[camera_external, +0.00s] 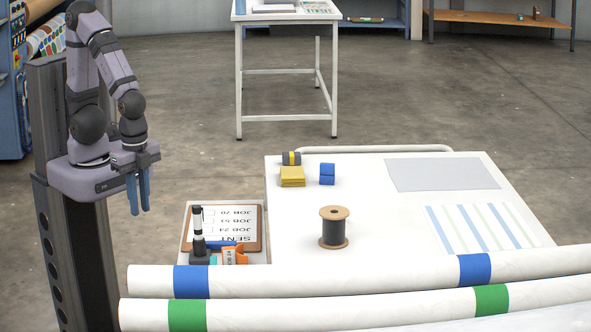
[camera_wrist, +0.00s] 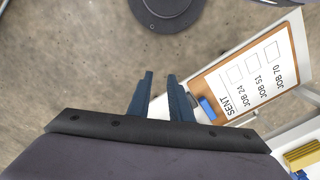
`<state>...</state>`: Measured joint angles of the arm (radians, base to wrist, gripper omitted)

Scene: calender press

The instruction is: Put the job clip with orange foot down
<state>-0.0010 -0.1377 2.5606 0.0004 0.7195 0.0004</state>
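An orange piece with lettering that looks like "JOB 24" (camera_external: 234,257), apparently the job clip, lies at the front of the small side shelf in the external view. A blue piece (camera_external: 226,246) lies against it, and I cannot tell how they are joined. A clipboard (camera_external: 256,210) headed "SENT", listing JOB 24, JOB 51 and JOB 70, lies behind them; it also shows in the wrist view (camera_wrist: 290,60). My gripper (camera_external: 138,207) hangs to the left of the shelf and above it. In the wrist view its blue fingers (camera_wrist: 161,76) are apart with nothing seen between them.
A dark upright tool with a white band (camera_external: 198,228) stands beside the clip. A spool (camera_external: 333,228), yellow pad (camera_external: 292,177) and blue blocks (camera_external: 327,174) sit on the white table (camera_external: 290,222). Long white rolls (camera_external: 330,281) cross the front.

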